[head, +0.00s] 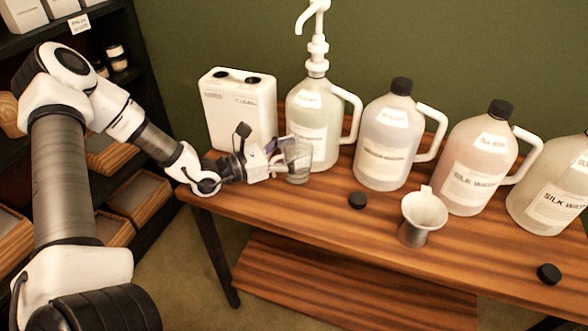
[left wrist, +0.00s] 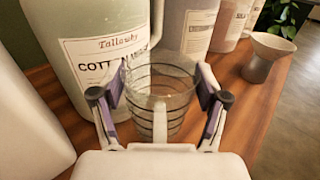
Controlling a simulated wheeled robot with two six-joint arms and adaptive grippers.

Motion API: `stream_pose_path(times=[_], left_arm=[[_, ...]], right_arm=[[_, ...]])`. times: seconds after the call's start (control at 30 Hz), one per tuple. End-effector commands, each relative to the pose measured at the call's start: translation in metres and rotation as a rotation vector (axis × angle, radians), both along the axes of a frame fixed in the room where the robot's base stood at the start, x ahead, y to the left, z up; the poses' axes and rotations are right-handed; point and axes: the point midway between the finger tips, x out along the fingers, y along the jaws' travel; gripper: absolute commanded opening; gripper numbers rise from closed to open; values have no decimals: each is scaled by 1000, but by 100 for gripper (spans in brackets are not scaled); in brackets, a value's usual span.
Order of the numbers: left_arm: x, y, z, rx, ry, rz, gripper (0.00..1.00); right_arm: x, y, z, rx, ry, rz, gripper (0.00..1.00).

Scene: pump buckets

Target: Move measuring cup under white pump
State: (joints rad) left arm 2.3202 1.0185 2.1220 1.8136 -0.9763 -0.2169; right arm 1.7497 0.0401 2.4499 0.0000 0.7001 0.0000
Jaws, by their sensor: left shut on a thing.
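The clear measuring cup (head: 298,160) is at the table's left part, in front of the jug with the white pump (head: 316,50). My left gripper (head: 283,158) is shut on it. In the left wrist view the cup (left wrist: 160,95) is upright between the two purple-padded fingers (left wrist: 160,105), with dark ring markings. The jug (head: 318,105) stands just behind the cup; its label (left wrist: 103,58) shows in the left wrist view. The pump's spout points left in the head view. I cannot tell whether the cup touches the table. My right gripper is not in view.
A white canister (head: 238,110) stands left of the pump jug. More capped jugs (head: 388,140) stand to the right. A funnel in a metal cup (head: 423,215) and black caps (head: 357,200) are on the wooden table (head: 320,205). The table front is mostly clear.

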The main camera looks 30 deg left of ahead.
Motion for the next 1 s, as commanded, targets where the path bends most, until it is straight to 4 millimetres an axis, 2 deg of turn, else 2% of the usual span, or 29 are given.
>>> stream_pose_path(times=[0.1,0.2,0.4,0.57,0.6,0.63,0.67,1.0], left_arm=[[1,1,-24,-1,3,0,40],[1,0,-38,0,1,0,40],[0,0,-33,-1,1,0,40],[0,0,-39,-1,1,0,40],[0,0,-37,-1,1,0,85],[0,0,-37,-1,1,0,95],[0,0,-37,-1,1,0,99],[0,0,-35,-1,1,0,99]], right_arm=[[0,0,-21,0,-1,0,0],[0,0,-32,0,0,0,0],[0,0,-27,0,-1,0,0],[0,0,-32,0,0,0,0],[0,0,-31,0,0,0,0],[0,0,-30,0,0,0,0],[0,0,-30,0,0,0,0],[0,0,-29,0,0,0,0]])
